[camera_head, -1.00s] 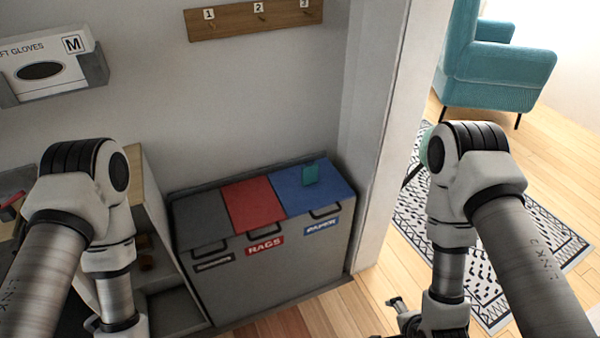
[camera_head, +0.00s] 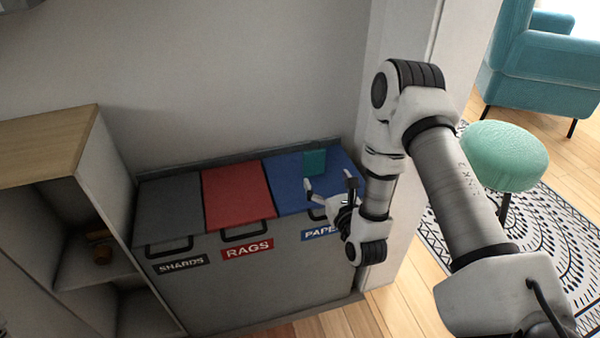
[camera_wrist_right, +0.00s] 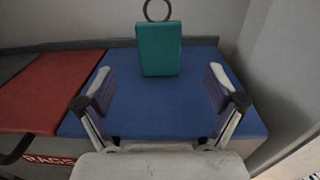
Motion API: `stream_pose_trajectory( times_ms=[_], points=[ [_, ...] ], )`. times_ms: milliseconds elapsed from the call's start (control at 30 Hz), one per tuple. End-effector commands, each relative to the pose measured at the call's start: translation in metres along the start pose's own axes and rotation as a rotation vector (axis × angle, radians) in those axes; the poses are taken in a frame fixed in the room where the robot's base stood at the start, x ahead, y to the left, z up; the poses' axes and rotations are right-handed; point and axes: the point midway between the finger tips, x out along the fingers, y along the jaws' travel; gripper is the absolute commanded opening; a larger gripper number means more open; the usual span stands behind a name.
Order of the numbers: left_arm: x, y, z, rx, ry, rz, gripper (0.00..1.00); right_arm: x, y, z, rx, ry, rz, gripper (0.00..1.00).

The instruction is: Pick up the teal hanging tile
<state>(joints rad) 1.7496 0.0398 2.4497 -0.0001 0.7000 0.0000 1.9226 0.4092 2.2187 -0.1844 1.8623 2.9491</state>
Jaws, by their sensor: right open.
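The teal hanging tile (camera_head: 315,162) stands upright on the blue lid (camera_head: 288,187) of the paper bin, near its back edge. In the right wrist view the tile (camera_wrist_right: 159,49) shows its flat face, with a dark ring at its top. My right gripper (camera_head: 331,186) is open above the front part of the blue lid, in front of the tile. In the wrist view its two fingers (camera_wrist_right: 162,92) are spread wide, with the tile beyond them and centred between them. The gripper does not touch the tile. My left gripper is out of view.
The red rags lid (camera_head: 237,194) and grey shards lid (camera_head: 169,209) lie left of the blue lid. A wooden-topped shelf unit (camera_head: 45,138) stands at left. A wall is close behind the bins. A green stool (camera_head: 504,157) and teal armchair (camera_head: 545,62) are at right.

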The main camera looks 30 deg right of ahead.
Motion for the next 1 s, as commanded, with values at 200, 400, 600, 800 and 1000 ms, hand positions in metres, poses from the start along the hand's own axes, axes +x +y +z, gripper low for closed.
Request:
stream_pose_trajectory(
  times_ms=[200, 400, 600, 800, 1000],
  points=[
    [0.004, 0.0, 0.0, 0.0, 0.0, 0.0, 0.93, 0.022, 0.001, -0.001, -0.001, -0.007, 0.0, 0.94],
    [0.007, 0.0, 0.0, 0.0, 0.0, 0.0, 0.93, 0.054, 0.002, -0.004, -0.002, -0.008, 0.001, 0.94],
    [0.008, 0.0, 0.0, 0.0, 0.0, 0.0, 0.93, 0.079, 0.002, -0.004, -0.002, -0.004, 0.001, 0.94],
    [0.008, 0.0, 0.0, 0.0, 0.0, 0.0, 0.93, 0.079, 0.002, -0.004, -0.001, -0.003, 0.001, 0.87],
    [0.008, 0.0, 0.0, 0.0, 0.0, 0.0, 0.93, 0.079, 0.002, -0.005, -0.001, -0.002, 0.001, 0.25]
  ],
)
